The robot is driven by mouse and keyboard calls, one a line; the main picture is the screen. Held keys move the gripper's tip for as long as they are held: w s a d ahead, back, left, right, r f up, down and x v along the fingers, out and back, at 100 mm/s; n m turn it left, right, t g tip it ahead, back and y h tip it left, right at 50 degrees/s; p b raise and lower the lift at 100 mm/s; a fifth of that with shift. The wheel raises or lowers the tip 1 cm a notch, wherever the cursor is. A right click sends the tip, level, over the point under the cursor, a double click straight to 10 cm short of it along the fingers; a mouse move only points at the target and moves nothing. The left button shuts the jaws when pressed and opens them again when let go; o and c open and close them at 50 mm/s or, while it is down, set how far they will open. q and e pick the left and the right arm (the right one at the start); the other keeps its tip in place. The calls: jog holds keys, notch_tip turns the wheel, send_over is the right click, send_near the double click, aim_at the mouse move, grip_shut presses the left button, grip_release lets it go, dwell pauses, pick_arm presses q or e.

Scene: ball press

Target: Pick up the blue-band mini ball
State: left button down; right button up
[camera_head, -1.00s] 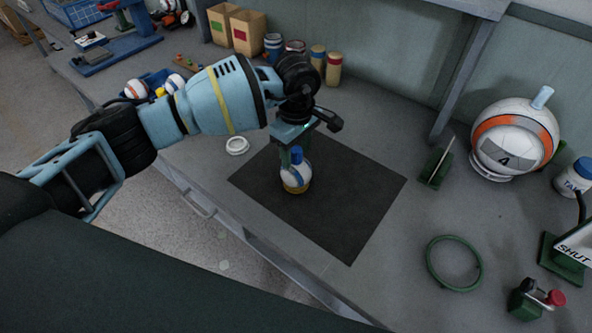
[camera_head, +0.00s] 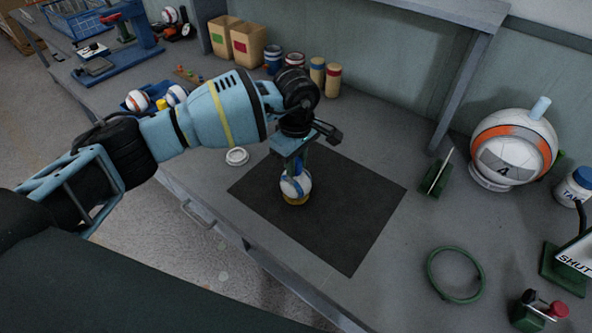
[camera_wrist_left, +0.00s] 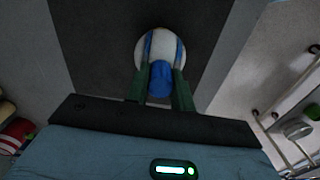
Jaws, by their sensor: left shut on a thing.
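The blue-band mini ball (camera_head: 295,187) is white with blue bands and sits over a yellow ring (camera_head: 296,202) on the black mat (camera_head: 350,205). My left gripper (camera_head: 297,176) reaches down from above, with its green fingers on either side of the ball's top. In the left wrist view the ball (camera_wrist_left: 160,42) shows beyond the fingertips, and a blue knob-like part (camera_wrist_left: 160,78) lies between the fingers. My left gripper is shut on the ball. I cannot tell whether the ball is clear of the ring. My right gripper is not in view.
A white ring (camera_head: 237,156) lies left of the mat. A blue tray (camera_head: 130,104) with two balls is farther left. Cardboard boxes (camera_head: 248,40) and cans (camera_head: 333,78) stand at the back. A green hoop (camera_head: 455,274) and a large ball (camera_head: 512,150) are at right.

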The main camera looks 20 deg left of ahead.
pick_arm(q)
jog(key=shift+r, duration=0.45)
notch_tip(320, 180, up, 2)
jog(key=shift+r, duration=0.25)
jog(key=s+a+r, duration=0.1)
jog(key=s+a, duration=0.1)
jog(key=s, duration=1.4)
jog(key=shift+r, duration=0.25)
jog(key=shift+a, duration=0.1)
